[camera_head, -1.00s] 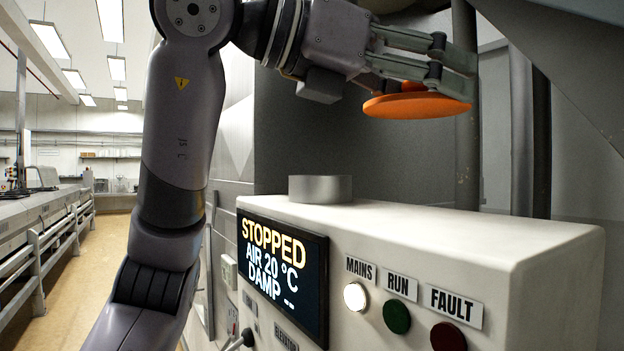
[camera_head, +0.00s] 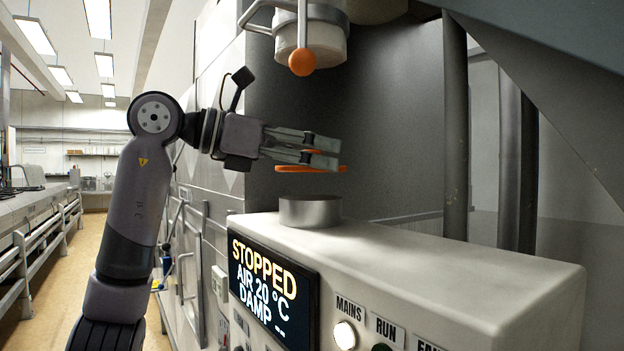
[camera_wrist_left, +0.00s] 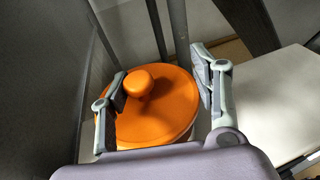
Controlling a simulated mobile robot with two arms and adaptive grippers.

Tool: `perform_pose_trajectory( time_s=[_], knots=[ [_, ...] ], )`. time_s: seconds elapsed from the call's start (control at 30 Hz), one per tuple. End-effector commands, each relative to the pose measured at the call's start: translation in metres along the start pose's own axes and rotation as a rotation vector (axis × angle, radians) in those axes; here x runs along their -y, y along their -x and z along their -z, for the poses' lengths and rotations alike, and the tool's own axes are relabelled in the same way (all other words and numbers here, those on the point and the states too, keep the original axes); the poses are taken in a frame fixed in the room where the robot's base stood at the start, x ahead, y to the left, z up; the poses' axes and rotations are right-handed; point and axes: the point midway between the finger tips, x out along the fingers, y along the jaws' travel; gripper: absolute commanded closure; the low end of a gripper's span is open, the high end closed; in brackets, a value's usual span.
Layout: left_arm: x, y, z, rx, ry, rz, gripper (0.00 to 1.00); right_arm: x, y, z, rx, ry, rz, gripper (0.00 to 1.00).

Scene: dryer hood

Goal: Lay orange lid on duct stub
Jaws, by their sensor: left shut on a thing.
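The orange lid (camera_head: 311,169) is a flat disc, held about level above the duct stub, with a visible gap between them. The duct stub (camera_head: 310,213) is a short grey metal ring on top of the white cabinet. My left gripper (camera_head: 322,152) is shut on the lid, its fingers pointing right. In the left wrist view the lid (camera_wrist_left: 165,110) shows its round knob (camera_wrist_left: 139,83) between the fingers (camera_wrist_left: 160,88). Finger contact with the knob is not clear there. The lid hides most of what lies below it. My right gripper is not in view.
The white cabinet (camera_head: 430,265) has a display (camera_head: 270,285) reading STOPPED, AIR 20 °C, DAMP, and a lit MAINS lamp (camera_head: 344,334). An orange ball-ended handle (camera_head: 302,62) hangs above the lid. Grey posts (camera_head: 455,130) and a slanted panel (camera_head: 560,80) stand at right.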

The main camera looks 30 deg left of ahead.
Motion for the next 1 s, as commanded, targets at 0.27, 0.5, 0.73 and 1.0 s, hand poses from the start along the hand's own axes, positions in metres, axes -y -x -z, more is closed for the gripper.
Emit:
perform_pose_trajectory(
  time_s=[0.27, 0.5, 0.73, 1.0],
  knots=[
    [0.000, -0.006, 0.030, -0.003, 0.001, -0.001, 0.56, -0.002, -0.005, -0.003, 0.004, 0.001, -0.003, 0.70],
    [-0.003, -0.007, 0.038, 0.001, -0.001, 0.000, 0.56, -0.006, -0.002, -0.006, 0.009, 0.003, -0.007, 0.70],
    [-0.003, -0.007, 0.039, 0.000, -0.001, 0.000, 0.56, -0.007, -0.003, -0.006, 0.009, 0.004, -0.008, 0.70],
    [-0.003, -0.007, 0.041, 0.000, 0.000, 0.000, 0.33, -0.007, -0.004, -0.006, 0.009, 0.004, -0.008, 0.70]
  ],
)
